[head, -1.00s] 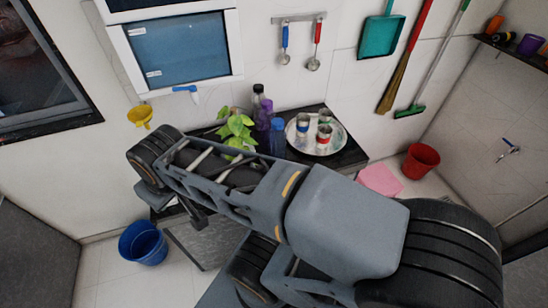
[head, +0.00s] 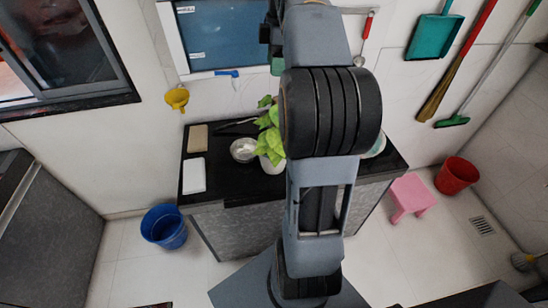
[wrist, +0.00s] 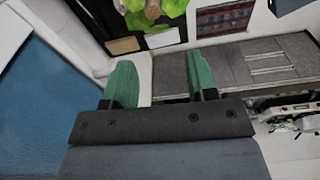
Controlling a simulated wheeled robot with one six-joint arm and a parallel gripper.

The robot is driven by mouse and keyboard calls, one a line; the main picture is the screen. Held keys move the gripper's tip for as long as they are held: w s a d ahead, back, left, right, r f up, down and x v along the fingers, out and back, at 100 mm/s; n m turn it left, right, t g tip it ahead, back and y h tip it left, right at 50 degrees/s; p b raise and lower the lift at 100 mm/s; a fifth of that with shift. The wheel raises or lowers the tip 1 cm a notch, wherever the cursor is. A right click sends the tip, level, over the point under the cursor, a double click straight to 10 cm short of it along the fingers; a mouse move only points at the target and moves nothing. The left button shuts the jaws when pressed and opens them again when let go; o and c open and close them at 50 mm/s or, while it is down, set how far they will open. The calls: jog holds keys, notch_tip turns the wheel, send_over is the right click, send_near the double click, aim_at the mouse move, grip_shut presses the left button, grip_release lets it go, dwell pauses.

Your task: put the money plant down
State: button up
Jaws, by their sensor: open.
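The money plant (head: 269,135) has bright green leaves and stands in a pale pot (head: 272,164) on the black counter (head: 235,188), partly hidden behind my arm. Its leaves also show at the top edge of the wrist view (wrist: 172,14). My gripper (wrist: 161,82) is open, its two green fingers apart with nothing between them. It is clear of the plant, which lies beyond the fingertips in the wrist view. In the head view my arm reaches up across the picture and the gripper is mostly hidden.
A steel bowl (head: 243,150) sits left of the pot, with a tan block (head: 197,138) and a white box (head: 194,175) farther left. A blue bucket (head: 164,228), pink stool (head: 411,195) and red bucket (head: 457,175) stand on the floor. My arm hides the counter's right part.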

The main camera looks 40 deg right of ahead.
aim_at(275, 104)
jog(key=shift+d+f, duration=0.35)
jog(key=shift+d, duration=0.1)
jog(key=shift+n, duration=0.3)
jog(key=f, duration=0.7)
jog(key=shift+w+a+f+b, duration=0.2)
jog(key=shift+w+a+b, duration=0.05)
jog(key=shift+a+b, duration=0.05)
jog(key=shift+w+a+f+p, duration=0.1)
jog(key=shift+f+p, duration=0.1)
jog(key=shift+f, duration=1.15)
jog(key=shift+w+a+f+p, duration=0.1)
jog(key=shift+f+p, duration=0.1)
jog(key=shift+f, duration=1.15)
jog(key=shift+d, duration=0.1)
jog(key=shift+c, duration=0.2)
grip_shut()
jog(key=shift+r, duration=0.1)
